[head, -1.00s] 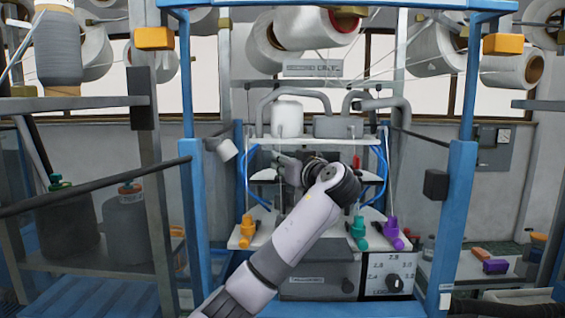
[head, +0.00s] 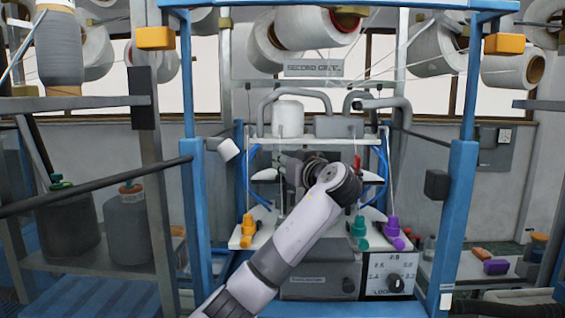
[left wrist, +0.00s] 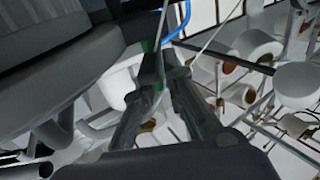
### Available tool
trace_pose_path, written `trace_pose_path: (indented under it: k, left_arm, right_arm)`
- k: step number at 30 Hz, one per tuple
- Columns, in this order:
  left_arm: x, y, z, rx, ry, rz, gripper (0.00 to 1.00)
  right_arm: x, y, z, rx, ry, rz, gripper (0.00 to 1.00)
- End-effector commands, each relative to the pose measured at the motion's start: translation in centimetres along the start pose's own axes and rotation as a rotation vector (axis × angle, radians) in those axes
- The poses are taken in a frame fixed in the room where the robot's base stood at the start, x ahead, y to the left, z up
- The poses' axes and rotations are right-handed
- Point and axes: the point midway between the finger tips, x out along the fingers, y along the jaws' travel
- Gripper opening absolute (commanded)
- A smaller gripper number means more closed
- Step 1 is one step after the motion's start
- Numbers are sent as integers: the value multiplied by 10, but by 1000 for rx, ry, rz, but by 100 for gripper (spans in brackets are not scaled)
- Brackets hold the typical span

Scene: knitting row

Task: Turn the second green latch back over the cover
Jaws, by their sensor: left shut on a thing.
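My left gripper (head: 292,170) is at the middle of the machine, partly hidden behind my own wrist. In the left wrist view its two dark fingers (left wrist: 163,78) come together at a small green piece (left wrist: 149,46), which looks like the green latch, and are shut on it. Most of the latch is covered by the fingers. The cover cannot be made out clearly in either view; my arm blocks that part of the machine in the head view. My right gripper is not in view.
An orange holder (head: 247,231), a teal one (head: 359,231) and a purple one (head: 393,228) stand on the machine's white front ledge. Blue posts (head: 457,215) flank the machine. Thin yarns run down from the large cones above. A dial panel (head: 390,274) sits below the ledge.

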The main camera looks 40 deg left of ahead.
Motion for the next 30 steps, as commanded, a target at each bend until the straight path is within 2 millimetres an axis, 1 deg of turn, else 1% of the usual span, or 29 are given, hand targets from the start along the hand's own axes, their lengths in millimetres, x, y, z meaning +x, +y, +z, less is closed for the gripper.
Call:
trace_pose_path:
  k: [7, 8, 20, 30]
  left_arm:
    - [-1, 1, 0, -2, 0, 4, 0]
    - [-1, 1, 0, -2, 0, 4, 12]
    - [0, 0, 0, -1, 0, 1, 38]
    - [-3, 0, 0, 0, 0, 1, 39]
  right_arm:
    - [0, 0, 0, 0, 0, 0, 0]
    - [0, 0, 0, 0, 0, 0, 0]
    - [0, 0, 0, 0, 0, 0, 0]
    - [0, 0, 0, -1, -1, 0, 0]
